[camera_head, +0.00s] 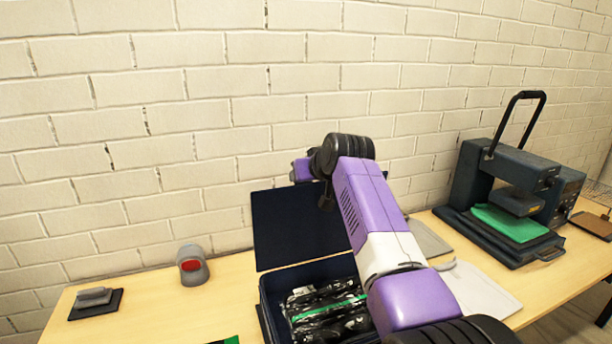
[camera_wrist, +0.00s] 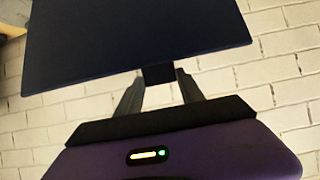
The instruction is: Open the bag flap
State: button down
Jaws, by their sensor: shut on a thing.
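The dark navy bag (camera_head: 266,304) stands on the table as an open-topped box. Its flap (camera_head: 292,222) is raised and stands roughly upright at the back, near the wall. In the wrist view the flap (camera_wrist: 130,38) fills the top, with a small dark tab (camera_wrist: 158,73) on its edge. My gripper (camera_wrist: 158,80) is shut on this tab, one finger on each side. In the head view my arm covers the flap's right part and hides the fingertips.
Black packages with a green strip (camera_head: 325,308) lie inside the bag. A heat press (camera_head: 500,205) stands at right, and pale sheets (camera_head: 478,290) lie nearby. A grey device with a red spot (camera_head: 192,266) and a dark pad (camera_head: 96,303) are at left, with bare table between.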

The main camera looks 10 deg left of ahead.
jog(key=shift+w+a+r, duration=0.2)
jog(key=shift+w+r, duration=0.1)
jog(key=shift+r, duration=0.05)
jog(key=c, duration=0.9)
grip_release()
jog(key=shift+c, duration=0.2)
jog(key=shift+o, duration=1.1)
jog(key=shift+f, duration=0.2)
jog(key=shift+s+d, duration=0.1)
jog(key=shift+s, duration=0.05)
